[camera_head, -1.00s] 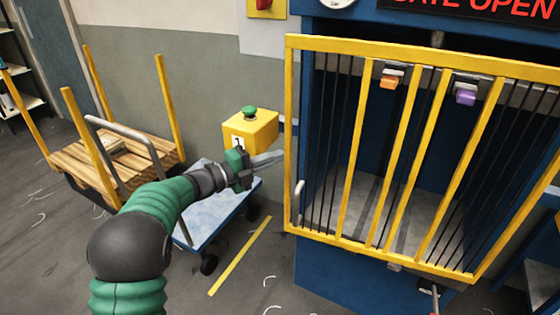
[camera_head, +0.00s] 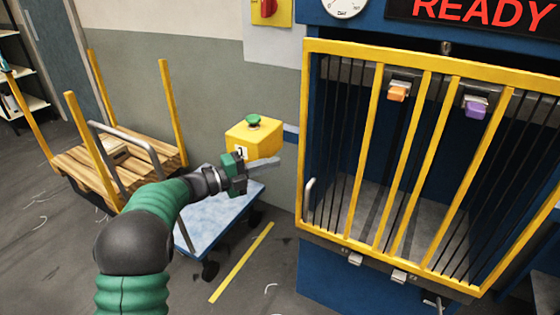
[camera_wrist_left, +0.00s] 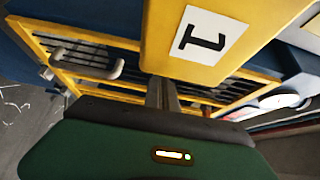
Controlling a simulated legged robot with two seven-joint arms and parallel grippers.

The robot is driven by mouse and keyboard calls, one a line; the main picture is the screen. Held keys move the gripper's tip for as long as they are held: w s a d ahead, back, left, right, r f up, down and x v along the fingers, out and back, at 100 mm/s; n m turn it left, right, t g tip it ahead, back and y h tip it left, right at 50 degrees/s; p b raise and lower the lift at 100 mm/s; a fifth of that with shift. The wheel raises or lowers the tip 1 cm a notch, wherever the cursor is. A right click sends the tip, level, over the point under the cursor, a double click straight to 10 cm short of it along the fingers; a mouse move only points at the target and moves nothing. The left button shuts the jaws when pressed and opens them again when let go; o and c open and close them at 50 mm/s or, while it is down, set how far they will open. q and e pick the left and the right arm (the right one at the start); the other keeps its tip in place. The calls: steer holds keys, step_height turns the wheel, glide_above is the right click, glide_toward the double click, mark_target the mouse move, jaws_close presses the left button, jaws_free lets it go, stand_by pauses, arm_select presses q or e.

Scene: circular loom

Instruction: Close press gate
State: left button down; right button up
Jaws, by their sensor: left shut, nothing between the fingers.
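The press gate (camera_head: 350,150) is a yellow frame with dark vertical bars. It sits against the front of the blue press (camera_head: 340,285), and the sign (camera_head: 485,12) above reads READY. Its grey handle (camera_head: 309,200) is at the gate's left edge. My left gripper (camera_head: 272,162) is shut and empty, left of the gate and apart from the handle. Its fingers (camera_wrist_left: 160,92) show in the left wrist view, with the handle (camera_wrist_left: 100,68) and gate bars beyond. My right gripper is not in view.
A blue cart (camera_head: 205,235) and a wooden-decked cart (camera_head: 75,165) stand left. Orange (camera_head: 397,93) and purple (camera_head: 475,108) pieces are inside the press.

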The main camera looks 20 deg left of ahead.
arm_select(q)
steer(key=p+v, duration=0.1)
steer(key=v, duration=1.3)
steer(key=w+f+n+t+y, duration=0.3)
steer(key=w+f+n+y, duration=0.15)
steer(key=n+y, duration=0.95)
steer(key=s+d+f+n+g, duration=0.35)
steer(key=s+f, duration=0.25)
steer(key=s, duration=0.3)
steer(key=s+d+f+n+g, duration=0.35)
steer(key=s+f+n, duration=0.2)
steer(key=s, duration=0.25)
steer(key=s+d+f+n+g, duration=0.35)
steer(key=s+f+g, duration=0.2)
steer(key=s, duration=0.35)
steer(key=w+a+p+v, duration=0.1)
steer(key=p+v, duration=1.6)
steer(key=p, duration=0.1)
steer(key=shift+w+r+n+h+p, duration=0.3)
steer(key=shift+r+n+h+p, duration=0.1)
steer(key=shift+r+n, duration=0.1)
